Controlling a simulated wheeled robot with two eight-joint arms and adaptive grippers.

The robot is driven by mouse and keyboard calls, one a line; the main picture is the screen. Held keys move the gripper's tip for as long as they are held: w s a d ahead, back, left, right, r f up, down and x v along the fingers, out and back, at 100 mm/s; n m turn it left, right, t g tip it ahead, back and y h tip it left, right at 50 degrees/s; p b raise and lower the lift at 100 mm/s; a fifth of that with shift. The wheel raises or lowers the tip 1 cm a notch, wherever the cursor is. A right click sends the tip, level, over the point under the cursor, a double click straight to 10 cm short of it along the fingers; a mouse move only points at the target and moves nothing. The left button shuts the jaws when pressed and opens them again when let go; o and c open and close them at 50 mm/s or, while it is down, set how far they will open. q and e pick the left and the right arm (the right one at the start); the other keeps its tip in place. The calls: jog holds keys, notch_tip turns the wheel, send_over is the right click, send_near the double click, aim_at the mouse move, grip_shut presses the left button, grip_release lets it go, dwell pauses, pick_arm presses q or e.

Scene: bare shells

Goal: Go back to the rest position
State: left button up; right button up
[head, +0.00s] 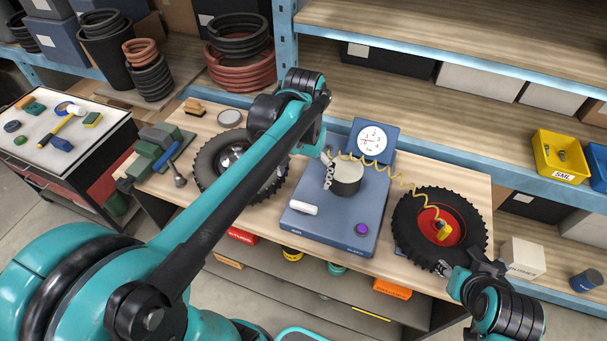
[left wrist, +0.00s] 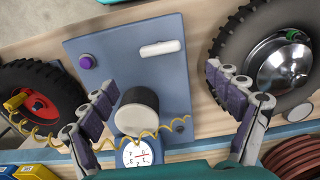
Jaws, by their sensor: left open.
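My left gripper (head: 328,172) hangs over the blue gauge machine on the bench, beside its grey-topped black cylinder (head: 346,178). In the left wrist view my left gripper (left wrist: 168,100) has its fingers wide apart, with nothing held between them; the cylinder (left wrist: 138,112) shows below, between the fingers in the picture. My right gripper (head: 449,272) is at the lower edge of the tyre with the red hub (head: 436,218). Its fingers are small and partly hidden, so its opening is unclear.
The blue machine (head: 300,222) has a dial (head: 372,139) and a coiled yellow hose (head: 395,172). Another tyre (head: 212,165) lies partly behind my left arm. Shelving (head: 450,105) stands behind the bench. A tool cart (head: 88,145) is at left, a yellow bin (head: 560,157) at right.

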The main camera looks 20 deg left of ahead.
dwell(0.4)
pick_arm(q)
jog(key=s+d+f+t+b, duration=0.1)
jog(key=s+f+t+b, duration=0.1)
jog(key=f, duration=0.1)
jog(key=s+d+f+t+b, duration=0.1)
jog(key=s+f+t+b, duration=0.1)
jog(key=s+f+b, duration=0.1)
jog(key=s+f+t+b, duration=0.2)
jog(key=f+b, duration=0.1)
jog(key=f, duration=0.2)
jog(key=shift+s+d+f+m+t, duration=0.25)
jog(key=shift+s+d+m+t, duration=0.05)
jog(key=shift+s+d+m, duration=0.1)
jog(key=shift+s+d+f+t, duration=0.1)
jog(key=shift+s+f+t, duration=0.05)
jog(key=shift+f+t, duration=0.15)
jog(key=shift+r, duration=0.1)
